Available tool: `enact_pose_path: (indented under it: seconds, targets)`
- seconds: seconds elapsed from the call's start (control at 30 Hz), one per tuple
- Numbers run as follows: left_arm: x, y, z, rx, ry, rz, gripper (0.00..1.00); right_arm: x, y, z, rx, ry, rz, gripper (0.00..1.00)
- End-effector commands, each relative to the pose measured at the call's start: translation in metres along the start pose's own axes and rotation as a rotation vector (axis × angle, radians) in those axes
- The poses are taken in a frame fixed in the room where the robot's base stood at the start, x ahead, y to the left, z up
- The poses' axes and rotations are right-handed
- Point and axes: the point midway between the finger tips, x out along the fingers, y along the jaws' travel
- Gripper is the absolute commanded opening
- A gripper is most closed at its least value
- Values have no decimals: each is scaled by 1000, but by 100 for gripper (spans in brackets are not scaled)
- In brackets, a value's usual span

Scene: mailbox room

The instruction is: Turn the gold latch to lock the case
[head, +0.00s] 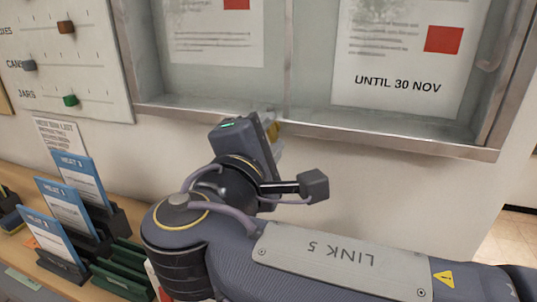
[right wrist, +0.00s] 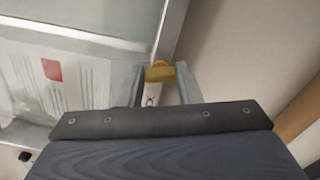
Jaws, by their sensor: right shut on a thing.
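The case (head: 395,142) is a metal-framed notice case on the wall in the head view; its frame also crosses the top of the right wrist view (right wrist: 172,28). The gold latch (right wrist: 159,72) sits at the frame's lower edge. My right gripper (right wrist: 160,82) is shut on the latch, with one finger on each side of it. In the head view my right gripper (head: 270,134) is at the case's bottom edge, and its own body hides most of the latch (head: 272,129). My left gripper is not in view.
A slider board (head: 65,60) hangs on the wall at the left. Below it, a wooden counter (head: 110,190) holds blue-topped cards (head: 72,205) in dark stands and green holders (head: 125,275). Bare wall lies below the case.

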Motion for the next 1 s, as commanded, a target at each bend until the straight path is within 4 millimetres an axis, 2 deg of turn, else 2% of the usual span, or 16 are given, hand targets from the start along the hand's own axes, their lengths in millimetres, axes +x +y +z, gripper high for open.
enact_pose_path:
  seconds: [0.03, 0.1, 0.4, 1.0]
  targets:
    - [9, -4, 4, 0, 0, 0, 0, 0, -6, -2, 40, 0, -1, 8]
    - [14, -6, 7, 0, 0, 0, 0, 0, -6, -2, 95, -1, -2, 8]
    - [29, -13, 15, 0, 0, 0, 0, 0, -4, -1, 271, -1, -2, 8]
    - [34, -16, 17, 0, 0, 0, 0, 0, -2, -1, 349, -1, -3, 8]
